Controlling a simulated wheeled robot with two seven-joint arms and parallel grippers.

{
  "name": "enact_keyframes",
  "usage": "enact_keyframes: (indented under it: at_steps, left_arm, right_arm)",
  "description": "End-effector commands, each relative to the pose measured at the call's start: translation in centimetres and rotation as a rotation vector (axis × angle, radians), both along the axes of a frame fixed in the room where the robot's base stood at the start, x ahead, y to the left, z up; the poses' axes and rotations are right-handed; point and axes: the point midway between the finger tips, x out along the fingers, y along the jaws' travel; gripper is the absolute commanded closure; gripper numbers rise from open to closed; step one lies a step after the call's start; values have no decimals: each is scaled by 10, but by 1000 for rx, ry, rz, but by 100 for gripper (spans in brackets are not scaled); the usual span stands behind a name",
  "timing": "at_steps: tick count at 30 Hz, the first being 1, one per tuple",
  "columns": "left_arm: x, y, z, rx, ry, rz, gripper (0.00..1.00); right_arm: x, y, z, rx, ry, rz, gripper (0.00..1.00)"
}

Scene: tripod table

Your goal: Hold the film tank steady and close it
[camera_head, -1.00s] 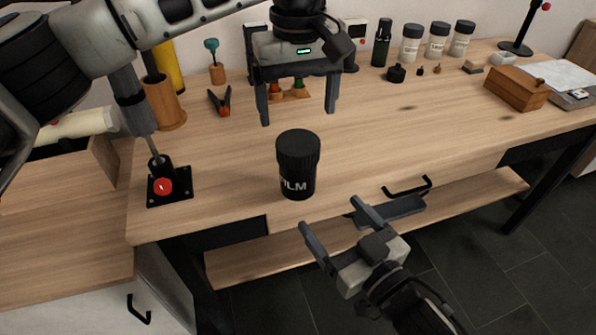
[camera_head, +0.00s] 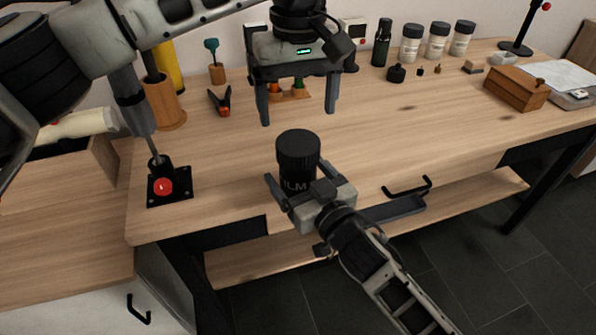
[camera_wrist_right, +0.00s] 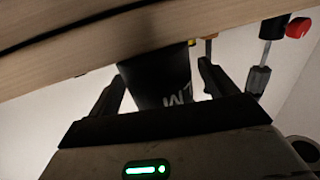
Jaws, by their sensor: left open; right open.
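The film tank (camera_head: 297,150) is a black cylinder with a ribbed black lid and white lettering, standing upright near the table's front edge. My right gripper (camera_head: 300,183) is open at the tank's front, low on its body, with a finger on either side. In the right wrist view the tank (camera_wrist_right: 160,85) shows between the two open fingers (camera_wrist_right: 158,88); I cannot tell whether they touch it. My left gripper (camera_head: 297,118) is open and empty, pointing down above the table behind the tank. Part of the tank's lower body is hidden by the right gripper.
A black plate with a red knob (camera_head: 163,187) sits at the left front corner. Bottles (camera_head: 411,44) and a wooden box (camera_head: 516,88) are at the back right. The table right of the tank is clear.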

Motion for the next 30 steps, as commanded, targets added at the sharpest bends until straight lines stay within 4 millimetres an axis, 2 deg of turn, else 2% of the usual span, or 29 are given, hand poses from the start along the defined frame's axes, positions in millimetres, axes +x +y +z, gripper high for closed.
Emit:
enact_keyframes:
  at_steps: [2, 3, 9, 12, 16, 20, 30]
  left_arm:
    - [0, 0, 0, 0, 0, 0, 15]
    - [0, 0, 0, 0, 0, 0, 15]
    - [0, 0, 0, 0, 0, 0, 15]
    - [0, 0, 0, 0, 0, 6, 15]
    - [0, 0, 0, 0, 0, 90, 15]
    - [0, 0, 0, 0, 0, 313, 15]
    - [0, 0, 0, 1, -2, 1181, 15]
  right_arm:
    - [0, 0, 0, 0, 0, 0, 16]
    - [0, 0, 0, 0, 0, 0, 21]
    - [0, 0, 0, 0, 0, 0, 77]
    - [0, 0, 0, 0, 0, 0, 100]
    - [-1, 0, 0, 0, 0, 0, 100]
    - [-1, 0, 0, 0, 0, 0, 100]
    - [0, 0, 0, 0, 0, 0, 100]
